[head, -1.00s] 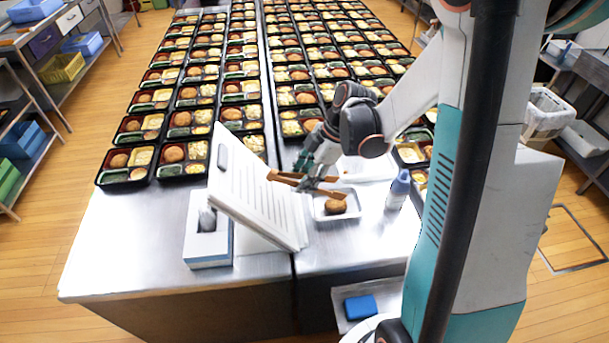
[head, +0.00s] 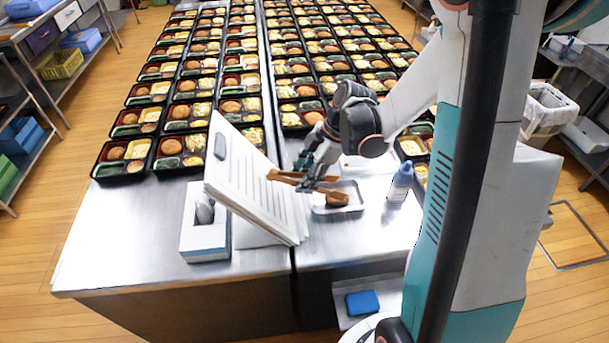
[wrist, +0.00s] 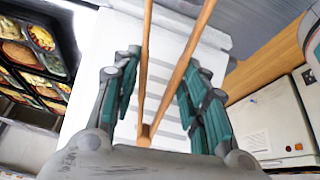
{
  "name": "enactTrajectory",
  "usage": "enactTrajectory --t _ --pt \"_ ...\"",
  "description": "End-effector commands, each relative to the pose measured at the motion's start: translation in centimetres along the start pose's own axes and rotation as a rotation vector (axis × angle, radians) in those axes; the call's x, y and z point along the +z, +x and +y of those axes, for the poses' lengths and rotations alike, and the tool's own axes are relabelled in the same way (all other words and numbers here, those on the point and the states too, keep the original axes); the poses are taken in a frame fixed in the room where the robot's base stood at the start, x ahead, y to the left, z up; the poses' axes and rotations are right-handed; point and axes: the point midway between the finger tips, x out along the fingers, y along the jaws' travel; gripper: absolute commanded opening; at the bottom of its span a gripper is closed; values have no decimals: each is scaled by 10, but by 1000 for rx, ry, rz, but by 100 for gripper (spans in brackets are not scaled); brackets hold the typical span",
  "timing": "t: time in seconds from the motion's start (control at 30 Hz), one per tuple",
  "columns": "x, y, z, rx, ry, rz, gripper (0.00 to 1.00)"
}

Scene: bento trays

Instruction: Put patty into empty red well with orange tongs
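The orange-brown wooden tongs (head: 284,177) are in my gripper (head: 318,168), with its fingers on both sides of the tong arms. The tongs also show in the wrist view (wrist: 146,128), their arms spread in a narrow V between my gripper's fingers (wrist: 160,88). Black bento trays (head: 122,170) stand in rows, many with patties in red wells. I cannot make out an empty red well; the white stand hides part of the nearest trays.
A tilted white stand with printed lines (head: 250,185) is left of the tongs, close to them. A white-and-blue tissue box (head: 207,243) sits left of it. A blue-capped bottle (head: 400,185) stands right of the small tray. The steel table's front left is clear.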

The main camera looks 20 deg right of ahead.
Motion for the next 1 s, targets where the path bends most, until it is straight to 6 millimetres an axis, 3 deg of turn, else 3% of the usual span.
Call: enactTrajectory --t 0.47,1.0 --pt "2 4 0 0 0 0 38" --pt "12 26 -2 0 0 0 38"
